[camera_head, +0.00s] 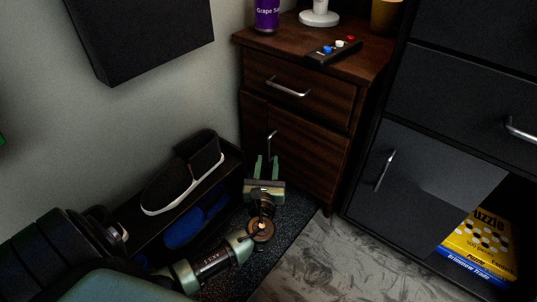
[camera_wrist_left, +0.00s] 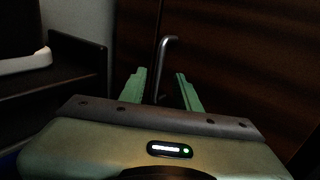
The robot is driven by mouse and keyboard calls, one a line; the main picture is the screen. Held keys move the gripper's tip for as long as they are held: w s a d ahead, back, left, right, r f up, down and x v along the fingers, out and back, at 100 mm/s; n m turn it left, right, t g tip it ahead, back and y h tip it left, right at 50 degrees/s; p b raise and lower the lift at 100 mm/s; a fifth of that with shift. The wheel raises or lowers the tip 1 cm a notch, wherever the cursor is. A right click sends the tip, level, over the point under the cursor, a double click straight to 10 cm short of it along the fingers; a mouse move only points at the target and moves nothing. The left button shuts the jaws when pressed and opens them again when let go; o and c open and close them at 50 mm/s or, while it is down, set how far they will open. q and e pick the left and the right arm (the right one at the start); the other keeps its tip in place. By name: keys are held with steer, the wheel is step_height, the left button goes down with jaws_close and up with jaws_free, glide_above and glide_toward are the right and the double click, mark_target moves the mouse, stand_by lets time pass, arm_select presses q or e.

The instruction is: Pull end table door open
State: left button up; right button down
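The end table (camera_head: 299,110) is dark brown wood, with a drawer (camera_head: 297,92) above a door (camera_head: 302,158). The door looks shut. Its metal handle (camera_head: 270,146) is a vertical bar near the door's left edge; it also shows in the left wrist view (camera_wrist_left: 163,62). My left gripper (camera_head: 267,166) is in front of the door at the handle's lower end. Its green fingers (camera_wrist_left: 161,92) are apart, and the handle appears between them in the left wrist view. I cannot tell whether they touch it. My right gripper is out of view.
A low dark shelf (camera_head: 232,160) with shoes (camera_head: 183,172) stands left of the end table. A black cabinet (camera_head: 430,200) with a puzzle box (camera_head: 478,245) is close on the right. A remote (camera_head: 333,52) lies on the tabletop. The grey floor (camera_head: 330,262) in front is clear.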

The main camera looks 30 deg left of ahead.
mark_target(269, 149)
arm_select(q)
steer(key=b+x, duration=0.2)
steer(key=x, duration=0.3)
steer(key=shift+w+a, duration=0.15)
jaws_close()
stand_by(1.3)
